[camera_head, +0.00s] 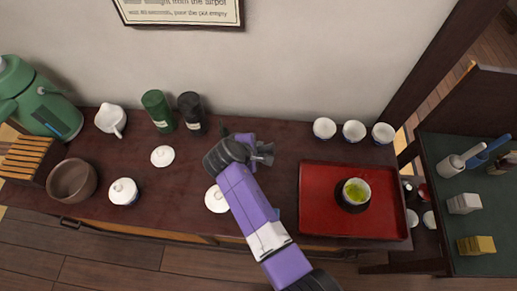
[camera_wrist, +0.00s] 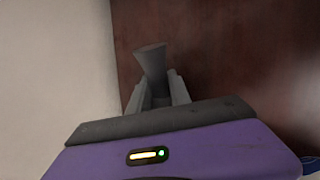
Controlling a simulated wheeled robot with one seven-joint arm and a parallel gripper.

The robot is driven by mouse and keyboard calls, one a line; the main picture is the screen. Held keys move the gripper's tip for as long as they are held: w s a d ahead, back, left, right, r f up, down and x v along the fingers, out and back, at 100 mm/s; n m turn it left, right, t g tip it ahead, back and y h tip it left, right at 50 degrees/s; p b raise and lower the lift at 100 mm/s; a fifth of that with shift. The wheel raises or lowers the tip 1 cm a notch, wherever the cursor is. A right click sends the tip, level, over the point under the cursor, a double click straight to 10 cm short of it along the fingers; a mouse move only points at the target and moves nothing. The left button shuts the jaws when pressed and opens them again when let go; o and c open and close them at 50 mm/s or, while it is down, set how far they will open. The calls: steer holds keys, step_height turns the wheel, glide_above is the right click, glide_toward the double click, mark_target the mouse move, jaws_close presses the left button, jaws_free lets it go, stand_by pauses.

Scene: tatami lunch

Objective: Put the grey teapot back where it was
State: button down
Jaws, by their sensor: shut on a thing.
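My gripper (camera_head: 260,152) is over the middle of the dark wooden counter, left of the red tray. In the wrist view, its fingers (camera_wrist: 158,95) are shut on a grey piece with a flared end (camera_wrist: 152,57), which looks like the side handle of the grey teapot. The teapot's body cannot be made out in either view; my wrist and arm cover that area in the head view. I cannot tell whether the pot touches the counter.
Red tray (camera_head: 312,222) holds a cup of green tea (camera_head: 356,188). White cups (camera_head: 354,131) line the back right. Green (camera_head: 156,108) and black (camera_head: 191,112) canisters stand behind left. White lidded pots (camera_head: 123,191) (camera_head: 214,199), a lid (camera_head: 162,156) and brown bowl (camera_head: 72,181) are left.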

steer(key=c, duration=1.2)
jaws_free()
steer(key=v, duration=1.2)
steer(key=shift+r+p, duration=0.1)
steer(key=shift+p, duration=0.2)
